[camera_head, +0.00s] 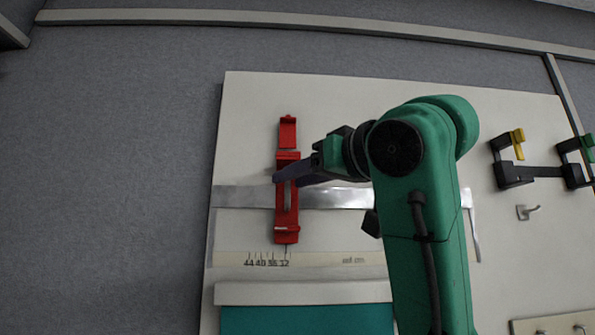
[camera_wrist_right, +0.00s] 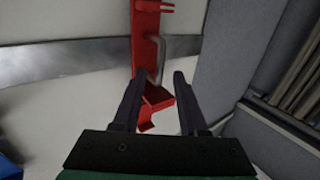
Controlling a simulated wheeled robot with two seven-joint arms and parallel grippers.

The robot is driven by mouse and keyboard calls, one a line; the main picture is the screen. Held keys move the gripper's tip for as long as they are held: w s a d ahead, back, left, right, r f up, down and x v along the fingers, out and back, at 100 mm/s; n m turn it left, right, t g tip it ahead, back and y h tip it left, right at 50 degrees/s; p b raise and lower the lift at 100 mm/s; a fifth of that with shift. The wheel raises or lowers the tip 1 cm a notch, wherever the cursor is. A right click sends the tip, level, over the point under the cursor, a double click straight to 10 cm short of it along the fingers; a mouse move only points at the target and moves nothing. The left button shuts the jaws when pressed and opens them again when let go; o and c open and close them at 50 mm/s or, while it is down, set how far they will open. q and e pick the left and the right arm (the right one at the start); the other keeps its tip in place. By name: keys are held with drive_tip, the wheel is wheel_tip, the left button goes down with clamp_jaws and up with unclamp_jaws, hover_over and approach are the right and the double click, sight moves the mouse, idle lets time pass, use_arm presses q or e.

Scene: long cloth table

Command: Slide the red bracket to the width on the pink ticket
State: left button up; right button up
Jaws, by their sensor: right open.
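The red bracket (camera_head: 287,228) sits across the metal rail (camera_head: 338,197) on a pale board. Its lower end stands just above the printed scale (camera_head: 268,262), near the number 32. My right gripper (camera_head: 284,178) is at the bracket's middle, with its arm coming from the right. In the right wrist view the two dark fingers (camera_wrist_right: 160,88) are apart, and the red bracket (camera_wrist_right: 145,55) with its grey handle (camera_wrist_right: 155,60) shows between and beyond them. I cannot tell whether they touch it. I see no pink ticket in either view. My left gripper is not in view.
A black clamp-like piece with a yellow tip (camera_head: 515,175) is on the board at the right, above a small hook (camera_head: 528,212). A teal panel (camera_head: 300,318) lies at the bottom. The rail left of the bracket is clear.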

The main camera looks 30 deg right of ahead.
clamp_jaws()
drive_tip(key=shift+w, duration=0.1)
idle(1.2)
